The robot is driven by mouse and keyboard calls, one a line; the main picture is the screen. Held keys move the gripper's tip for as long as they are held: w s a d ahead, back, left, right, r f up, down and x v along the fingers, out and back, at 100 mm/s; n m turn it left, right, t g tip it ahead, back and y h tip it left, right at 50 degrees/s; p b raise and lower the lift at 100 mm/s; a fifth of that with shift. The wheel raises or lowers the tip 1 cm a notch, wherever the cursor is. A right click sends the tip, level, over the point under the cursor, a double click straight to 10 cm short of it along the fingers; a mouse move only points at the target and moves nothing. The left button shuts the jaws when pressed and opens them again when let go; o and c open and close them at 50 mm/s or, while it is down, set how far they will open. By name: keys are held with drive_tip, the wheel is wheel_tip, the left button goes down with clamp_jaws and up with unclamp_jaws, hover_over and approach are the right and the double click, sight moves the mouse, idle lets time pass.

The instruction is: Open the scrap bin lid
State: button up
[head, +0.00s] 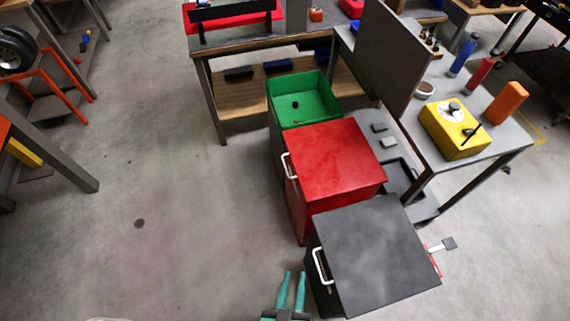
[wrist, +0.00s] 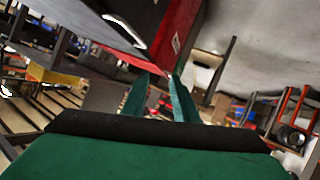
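Three bins stand in a row: a green open one (head: 310,100) with a small dark item inside, a red one (head: 335,160) and a black one (head: 370,250). The red and black bins have flat lids that lie shut, each with a white handle on its left side. I cannot tell which is the scrap bin. My gripper (head: 294,274) is open and empty, left of the black bin and below its white handle (head: 322,266) in the picture. In the wrist view, the teal fingers (wrist: 161,79) are apart, with a white handle (wrist: 124,29) above them, not touched.
A workbench (head: 235,46) stands behind the green bin. A grey table (head: 490,135) with a yellow box (head: 455,128) and an orange block (head: 506,103) is at the right. The floor (head: 170,200) left of the bins is clear.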

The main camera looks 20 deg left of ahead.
drive_tip(key=w+a+f+n+g, duration=0.1)
drive_tip(key=w+a+f+n, duration=0.25)
drive_tip(key=w+f, duration=0.45)
drive_tip(key=n+t+h, duration=0.4)
drive_tip(key=n, duration=0.2)
approach(285, 167)
drive_tip(key=w, duration=0.3)
drive_tip(key=w+d+f, duration=0.1)
drive_tip(key=w, duration=0.6)
drive_tip(key=shift+d+f, duration=0.2)
drive_tip(key=shift+f, duration=0.15)
drive_tip(key=shift+c, duration=0.2)
drive_tip(key=c, duration=0.5)
drive_tip(key=shift+s+f, duration=0.1)
clamp_jaws()
